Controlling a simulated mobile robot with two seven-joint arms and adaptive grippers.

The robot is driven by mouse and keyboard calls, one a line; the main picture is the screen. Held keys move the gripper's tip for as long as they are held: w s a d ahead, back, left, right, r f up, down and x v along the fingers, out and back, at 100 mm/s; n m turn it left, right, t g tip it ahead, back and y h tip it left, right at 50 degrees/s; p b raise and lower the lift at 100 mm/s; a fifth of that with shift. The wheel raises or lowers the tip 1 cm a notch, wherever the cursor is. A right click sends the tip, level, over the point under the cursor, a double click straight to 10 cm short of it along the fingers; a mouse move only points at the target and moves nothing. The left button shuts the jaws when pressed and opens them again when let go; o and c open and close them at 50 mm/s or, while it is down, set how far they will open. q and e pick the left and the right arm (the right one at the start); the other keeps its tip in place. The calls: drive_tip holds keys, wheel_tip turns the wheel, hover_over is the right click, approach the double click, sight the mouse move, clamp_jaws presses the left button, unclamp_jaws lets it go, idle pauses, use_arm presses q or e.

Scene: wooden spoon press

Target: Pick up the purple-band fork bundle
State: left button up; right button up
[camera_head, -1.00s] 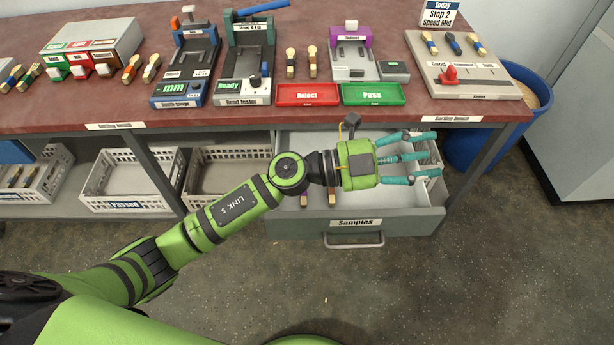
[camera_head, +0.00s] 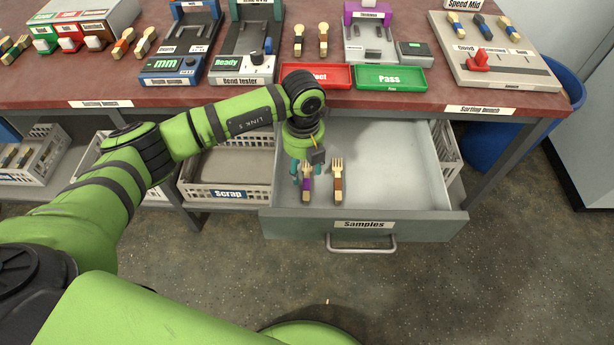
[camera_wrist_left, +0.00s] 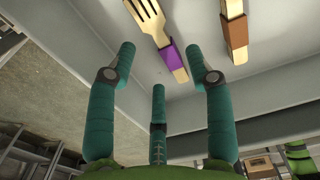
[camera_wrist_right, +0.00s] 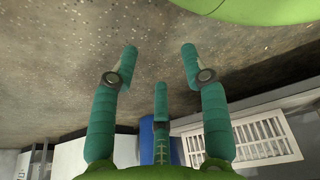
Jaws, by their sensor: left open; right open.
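The purple-band fork bundle (camera_head: 307,182) lies in the left part of the open Samples drawer (camera_head: 400,170), tines toward the bench. It also shows in the left wrist view, with its purple band (camera_wrist_left: 170,55) just beyond the fingers. A brown-band fork bundle (camera_head: 338,182) lies to its right, apart from it, and its band (camera_wrist_left: 235,35) shows in the left wrist view. My left gripper (camera_head: 302,172) points down into the drawer beside the purple-band bundle, open and empty (camera_wrist_left: 160,65). My right gripper (camera_wrist_right: 160,65) is open and empty over the floor.
The drawer's front wall (camera_head: 360,228) and handle lie on the near side of the bundles. The drawer's right half is bare. The red Reject tray (camera_head: 330,76) and green Pass tray (camera_head: 390,77) stand on the bench above. A Scrap crate (camera_head: 225,175) stands left.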

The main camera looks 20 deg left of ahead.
sight(305, 178)
use_arm(q)
wheel_tip(305, 178, down, 3)
drive_tip(key=shift+r, duration=0.1)
drive_tip(key=shift+w+f, duration=0.1)
drive_tip(key=shift+f, duration=0.4)
drive_tip(key=c, duration=0.9)
drive_tip(key=shift+c, duration=0.3)
use_arm(e)
drive_tip(key=shift+s+a, duration=0.1)
drive_tip(key=shift+s, duration=0.15)
